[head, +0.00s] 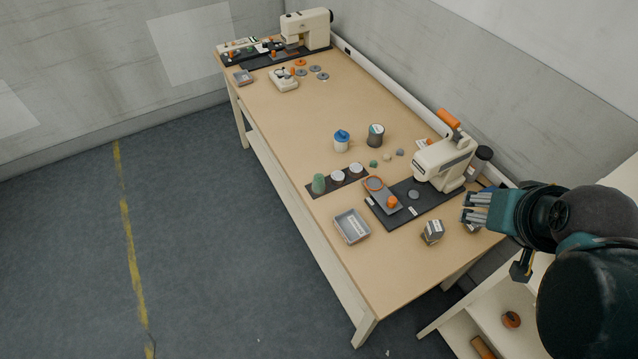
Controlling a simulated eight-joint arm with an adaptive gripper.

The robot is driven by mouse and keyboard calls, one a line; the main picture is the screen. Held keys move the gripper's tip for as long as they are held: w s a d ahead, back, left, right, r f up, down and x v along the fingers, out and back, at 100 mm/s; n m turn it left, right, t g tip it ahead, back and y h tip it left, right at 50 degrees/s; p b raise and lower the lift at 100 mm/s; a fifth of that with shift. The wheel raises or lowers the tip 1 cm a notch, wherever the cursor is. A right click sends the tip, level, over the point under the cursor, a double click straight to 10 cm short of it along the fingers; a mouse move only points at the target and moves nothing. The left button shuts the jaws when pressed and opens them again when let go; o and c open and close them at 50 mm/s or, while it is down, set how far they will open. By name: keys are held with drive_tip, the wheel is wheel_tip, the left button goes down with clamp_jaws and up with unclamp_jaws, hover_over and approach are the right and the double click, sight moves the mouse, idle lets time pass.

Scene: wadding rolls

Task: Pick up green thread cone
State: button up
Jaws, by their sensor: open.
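The green thread cone (318,184) stands upright on the left end of a dark strip (325,190) near the table's front edge. Two white-topped rolls (337,176) and (356,168) stand beside it on the same strip. My gripper (472,208) is at the right end of the table, well to the right of the cone and apart from it. Its fingers point left and are open, with nothing held between them that I can see. A small item (472,227) shows just below the fingers.
A sewing machine (444,163) stands on a dark mat between gripper and cone. A grey tray (352,227), a small box (432,232), a blue-lidded jar (341,141) and a dark canister (375,135) are nearby. The table's middle (290,125) is clear.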

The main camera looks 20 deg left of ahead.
drive_tip(key=shift+w+a, duration=0.1)
drive_tip(key=w+a+n+g+b, duration=0.1)
drive_tip(key=w+a+n+g, duration=0.1)
drive_tip(key=w+a+n, duration=0.55)
drive_tip(key=n+g+b, duration=0.3)
drive_tip(key=n+g, duration=0.2)
drive_tip(key=n, duration=0.5)
hover_over(319, 176)
drive_tip(key=f, duration=2.6)
drive_tip(key=shift+d, duration=0.2)
drive_tip(key=shift+s+a+f+n, duration=0.1)
drive_tip(key=shift+a+f+n, duration=0.15)
drive_tip(key=shift+f, duration=1.25)
